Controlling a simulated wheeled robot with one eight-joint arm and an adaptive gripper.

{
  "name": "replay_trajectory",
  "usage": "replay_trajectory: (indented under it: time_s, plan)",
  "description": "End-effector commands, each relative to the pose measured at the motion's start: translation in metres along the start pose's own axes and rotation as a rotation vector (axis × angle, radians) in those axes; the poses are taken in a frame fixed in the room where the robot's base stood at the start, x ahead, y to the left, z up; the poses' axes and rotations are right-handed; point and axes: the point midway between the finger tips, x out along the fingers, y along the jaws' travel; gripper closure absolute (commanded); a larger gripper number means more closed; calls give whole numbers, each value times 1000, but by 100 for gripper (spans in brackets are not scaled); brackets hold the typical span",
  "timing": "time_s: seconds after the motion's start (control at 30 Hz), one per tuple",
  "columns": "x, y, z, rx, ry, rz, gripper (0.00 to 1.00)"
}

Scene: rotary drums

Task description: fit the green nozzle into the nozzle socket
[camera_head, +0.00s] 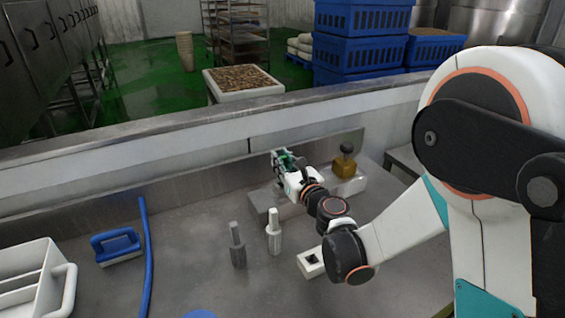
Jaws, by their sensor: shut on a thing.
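My gripper (281,158) is at the back of the metal worktop, near the low wall. It is shut on the green nozzle (287,158). Only a small green part shows between the fingers, so its tilt and lower end cannot be told. A white block with a dark square opening (311,262) sits on the worktop in front of my forearm. It looks like the nozzle socket, and its opening looks empty. The gripper is behind it and to its left, well apart from it.
A grey nozzle (237,247) and a whitish nozzle (274,233) stand upright left of the white block. A brass block with a black knob (344,166) stands at the back. A blue brush (117,246), blue hose (147,250) and white caddy (35,280) are at left.

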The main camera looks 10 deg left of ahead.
Motion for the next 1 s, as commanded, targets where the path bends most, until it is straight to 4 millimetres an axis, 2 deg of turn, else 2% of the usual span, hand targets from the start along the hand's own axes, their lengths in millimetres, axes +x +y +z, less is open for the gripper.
replay_trajectory:
  time_s: [0.43,1.0]
  plan:
    - [0,0,-1,0,0,0,100]
    - [0,0,-14,0,0,0,100]
